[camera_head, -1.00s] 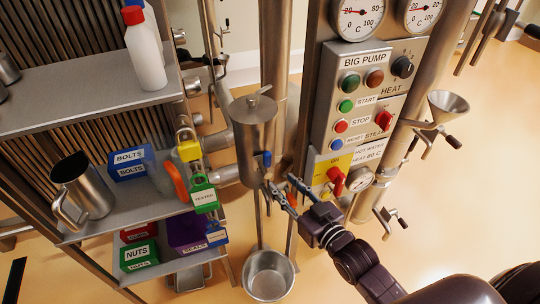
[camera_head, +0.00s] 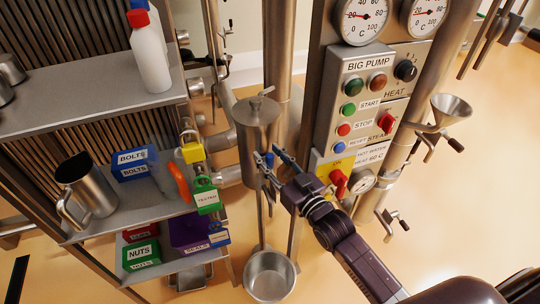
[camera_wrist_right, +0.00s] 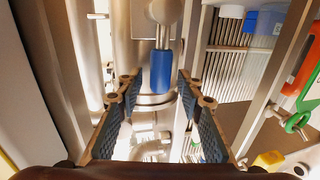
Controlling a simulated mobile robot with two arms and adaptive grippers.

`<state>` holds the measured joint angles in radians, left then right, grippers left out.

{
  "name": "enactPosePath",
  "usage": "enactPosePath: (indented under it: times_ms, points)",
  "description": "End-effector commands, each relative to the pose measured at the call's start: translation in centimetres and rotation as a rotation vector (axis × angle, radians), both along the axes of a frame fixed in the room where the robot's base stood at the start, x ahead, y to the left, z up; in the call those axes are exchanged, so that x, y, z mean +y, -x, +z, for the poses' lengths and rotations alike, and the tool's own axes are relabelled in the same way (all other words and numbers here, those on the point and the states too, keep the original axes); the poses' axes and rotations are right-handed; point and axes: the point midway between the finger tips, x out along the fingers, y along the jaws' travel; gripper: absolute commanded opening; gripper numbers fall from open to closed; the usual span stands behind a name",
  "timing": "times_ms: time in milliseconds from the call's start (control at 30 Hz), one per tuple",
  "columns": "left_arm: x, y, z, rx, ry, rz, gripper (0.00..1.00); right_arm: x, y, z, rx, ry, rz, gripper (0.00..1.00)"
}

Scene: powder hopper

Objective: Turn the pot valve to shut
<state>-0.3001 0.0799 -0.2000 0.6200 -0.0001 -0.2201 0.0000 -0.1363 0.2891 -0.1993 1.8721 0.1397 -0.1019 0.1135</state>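The steel pot (camera_head: 255,130), with a lid and a knob on top, hangs in the middle of the head view. The pot valve's blue handle (camera_wrist_right: 161,72) hangs downward below a round metal joint in the right wrist view. My right gripper (camera_head: 267,156) is at the lower front of the pot, its fingers apart. In the wrist view its blue-padded fingers stand on either side of the handle's lower part, with gaps at both sides. In the head view the fingers largely hide the handle. My left gripper is not in view.
A control panel (camera_head: 360,105) with buttons and a red lever (camera_head: 339,183) stands close right of my right gripper. A steel bucket (camera_head: 270,276) is below the pot. Shelves at left hold bins, a jug (camera_head: 86,190) and a green tag (camera_head: 206,196).

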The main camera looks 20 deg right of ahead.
Motion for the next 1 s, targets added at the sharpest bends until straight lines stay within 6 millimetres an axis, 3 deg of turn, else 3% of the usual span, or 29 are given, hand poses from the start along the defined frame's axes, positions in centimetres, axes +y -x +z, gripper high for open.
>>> enactPosePath:
  times_ms: [233,533,1000]
  points:
    - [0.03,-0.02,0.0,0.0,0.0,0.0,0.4,0.02,-0.04,-0.03,0.0,0.0,0.0,0.33]
    - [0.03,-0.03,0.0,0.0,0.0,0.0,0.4,0.02,-0.03,-0.02,0.0,0.0,0.0,0.0]
    - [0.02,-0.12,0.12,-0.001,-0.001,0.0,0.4,0.06,-0.39,0.05,-0.001,0.015,0.0,0.0]
